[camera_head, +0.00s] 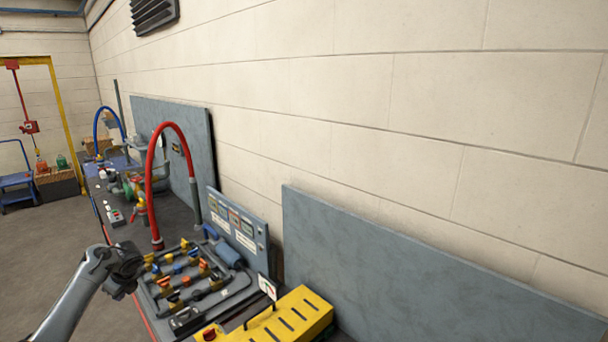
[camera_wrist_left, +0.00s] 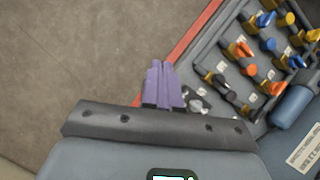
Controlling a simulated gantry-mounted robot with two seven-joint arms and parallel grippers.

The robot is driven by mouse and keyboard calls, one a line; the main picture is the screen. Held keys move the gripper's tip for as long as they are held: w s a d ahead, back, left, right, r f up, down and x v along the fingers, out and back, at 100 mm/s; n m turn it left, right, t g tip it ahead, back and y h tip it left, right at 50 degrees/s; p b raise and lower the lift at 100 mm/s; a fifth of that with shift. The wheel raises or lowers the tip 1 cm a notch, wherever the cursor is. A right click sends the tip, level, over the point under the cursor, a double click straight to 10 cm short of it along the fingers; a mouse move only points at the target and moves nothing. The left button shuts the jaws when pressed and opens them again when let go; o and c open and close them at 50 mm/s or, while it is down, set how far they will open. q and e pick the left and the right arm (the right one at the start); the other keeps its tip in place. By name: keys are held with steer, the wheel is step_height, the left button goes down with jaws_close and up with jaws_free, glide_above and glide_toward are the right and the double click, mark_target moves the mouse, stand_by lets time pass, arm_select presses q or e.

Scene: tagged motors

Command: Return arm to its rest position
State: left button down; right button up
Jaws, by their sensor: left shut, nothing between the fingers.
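My left arm comes in from the lower left in the head view. Its gripper (camera_head: 122,284) is beside the left edge of the valve board (camera_head: 150,306), over the floor side of the bench. In the left wrist view the purple fingers (camera_wrist_left: 164,86) are together with nothing between them. They point towards the bench's red edge (camera_wrist_left: 196,43), and the board with its coloured valve handles lies to the right. My right gripper is in neither view.
A yellow slotted case (camera_head: 290,318) stands at the near end of the bench. A red hose (camera_head: 150,185) arches above the board. Grey panels (camera_head: 420,270) line the wall. The floor (camera_head: 50,255) left of the bench is clear, with a blue cart (camera_head: 17,182) farther back.

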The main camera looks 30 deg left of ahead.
arm_select(q)
steer(key=s+d+f+n+t+y, duration=0.15)
steer(key=d+f, duration=0.25)
steer(key=d, duration=0.8)
steer(key=d+f+n+t+y, duration=0.2)
steer(key=d+f+t, duration=0.15)
steer(key=d, duration=0.85)
steer(key=s+d+n+h, duration=0.2)
steer(key=s+d, duration=0.6)
steer(key=d, duration=0.3)
steer(key=s+d+n+h, duration=0.2)
steer(key=s+d, duration=0.7)
steer(key=d, duration=0.2)
steer(key=s+d+f+n+h, duration=0.1)
steer(key=d+f+n+h, duration=0.15)
steer(key=d, duration=0.45)
steer(key=s+d+f+n+h, duration=0.1)
steer(key=d+f+n+h, duration=0.15)
steer(key=d, duration=0.45)
step_height(320, 180, up, 23)
steer(key=p, duration=2.2)
steer(key=shift+w+d+n+g+h, duration=0.2)
steer(key=shift+w+n+g+h, duration=0.15)
steer(key=shift+n, duration=0.1)
